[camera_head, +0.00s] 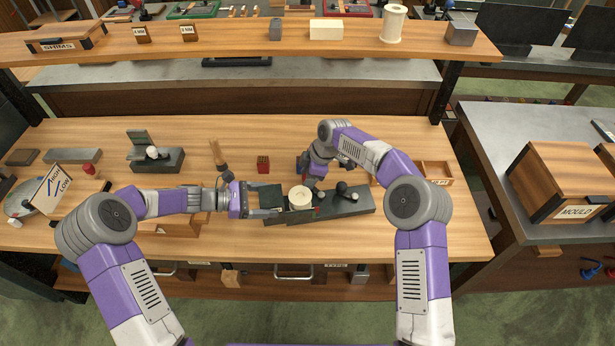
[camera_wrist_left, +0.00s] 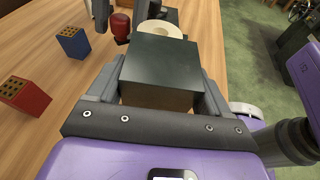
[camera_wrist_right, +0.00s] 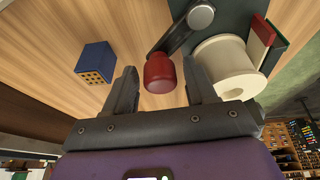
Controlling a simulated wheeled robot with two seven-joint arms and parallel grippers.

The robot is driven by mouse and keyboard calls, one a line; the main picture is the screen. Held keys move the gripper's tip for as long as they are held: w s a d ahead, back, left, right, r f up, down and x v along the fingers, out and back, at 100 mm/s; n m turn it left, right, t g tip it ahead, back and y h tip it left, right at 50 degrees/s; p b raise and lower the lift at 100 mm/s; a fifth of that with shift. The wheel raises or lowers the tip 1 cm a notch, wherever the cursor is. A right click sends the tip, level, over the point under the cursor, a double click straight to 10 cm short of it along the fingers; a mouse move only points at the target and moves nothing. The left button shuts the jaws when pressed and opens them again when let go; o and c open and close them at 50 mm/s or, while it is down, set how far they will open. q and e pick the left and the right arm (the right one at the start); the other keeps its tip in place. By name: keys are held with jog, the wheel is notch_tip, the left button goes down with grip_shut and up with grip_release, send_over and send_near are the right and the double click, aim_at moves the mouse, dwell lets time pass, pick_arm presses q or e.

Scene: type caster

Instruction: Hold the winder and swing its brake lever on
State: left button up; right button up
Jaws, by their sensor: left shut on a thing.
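The winder has a dark green base (camera_head: 345,205) on the bench, with a cream spool (camera_head: 300,197) on it. My left gripper (camera_head: 266,201) is shut on the dark block (camera_wrist_left: 160,58) at the winder's left end, with one finger on each side. A grey arm (camera_wrist_right: 188,27) with a red knob (camera_wrist_right: 160,73) shows beside the spool in the right wrist view. My right gripper (camera_wrist_right: 161,88) is open, with the red knob between its fingertips; contact cannot be told. In the head view my right wrist hides that knob. A black ball knob (camera_head: 341,187) stands right of the spool.
A red holed block (camera_head: 263,163) stands behind the winder, with a blue holed block (camera_wrist_right: 96,62) close by. A wooden tray (camera_head: 436,172) lies to the right. A dark fixture (camera_head: 158,160) and a HIGH/LOW sign (camera_head: 52,187) stand left.

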jog(key=shift+s, duration=0.1)
jog(key=v, duration=0.8)
dwell(0.8)
pick_arm(q)
jog(key=o, duration=1)
